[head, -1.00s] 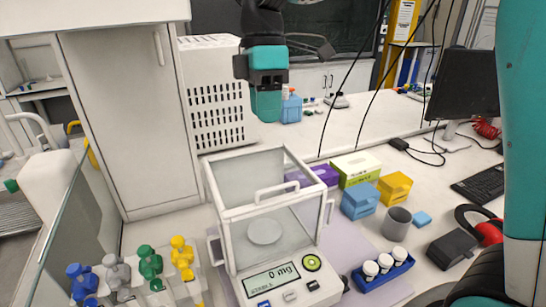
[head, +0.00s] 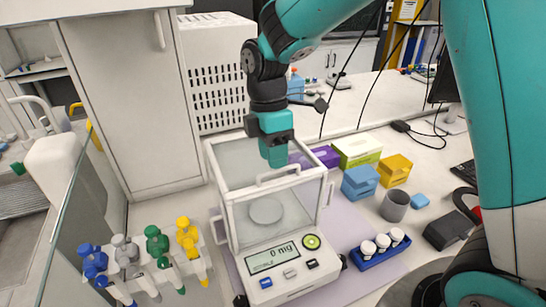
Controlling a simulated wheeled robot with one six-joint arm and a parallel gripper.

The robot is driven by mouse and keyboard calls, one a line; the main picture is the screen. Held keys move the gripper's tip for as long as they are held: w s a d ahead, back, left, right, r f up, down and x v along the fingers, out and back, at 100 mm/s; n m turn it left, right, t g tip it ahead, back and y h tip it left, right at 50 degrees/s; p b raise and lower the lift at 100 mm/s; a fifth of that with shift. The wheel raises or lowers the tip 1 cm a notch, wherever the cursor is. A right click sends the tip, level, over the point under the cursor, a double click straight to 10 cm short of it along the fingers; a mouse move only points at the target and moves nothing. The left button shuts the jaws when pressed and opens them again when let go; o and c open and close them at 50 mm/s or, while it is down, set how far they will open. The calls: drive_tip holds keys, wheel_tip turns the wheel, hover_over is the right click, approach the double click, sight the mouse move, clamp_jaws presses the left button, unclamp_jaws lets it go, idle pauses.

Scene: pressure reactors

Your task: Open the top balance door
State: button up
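The balance (head: 287,267) is a white box with clear walls, a round weighing pan (head: 266,211) and a display reading 0 mg. Its top door (head: 235,165) is a clear panel in a white frame and appears closed. A white bar handle (head: 279,178) sits at the front of the top. My gripper (head: 274,158) points down over the top, just behind this handle in the picture. Whether it touches the door is unclear. Its teal fingers overlap, so their opening cannot be told. Nothing is visible in them.
A rack of colored pipettes (head: 156,253) stands at left. Right of the balance are a blue vial rack (head: 379,250), a grey cup (head: 395,206) and blue and yellow boxes (head: 360,182). Purple and green boxes (head: 358,152) lie behind. A white perforated unit (head: 216,75) stands at back left.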

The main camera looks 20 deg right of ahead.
drive_tip(key=shift+s+f, duration=0.2)
drive_tip(key=shift+f, duration=0.85)
clamp_jaws()
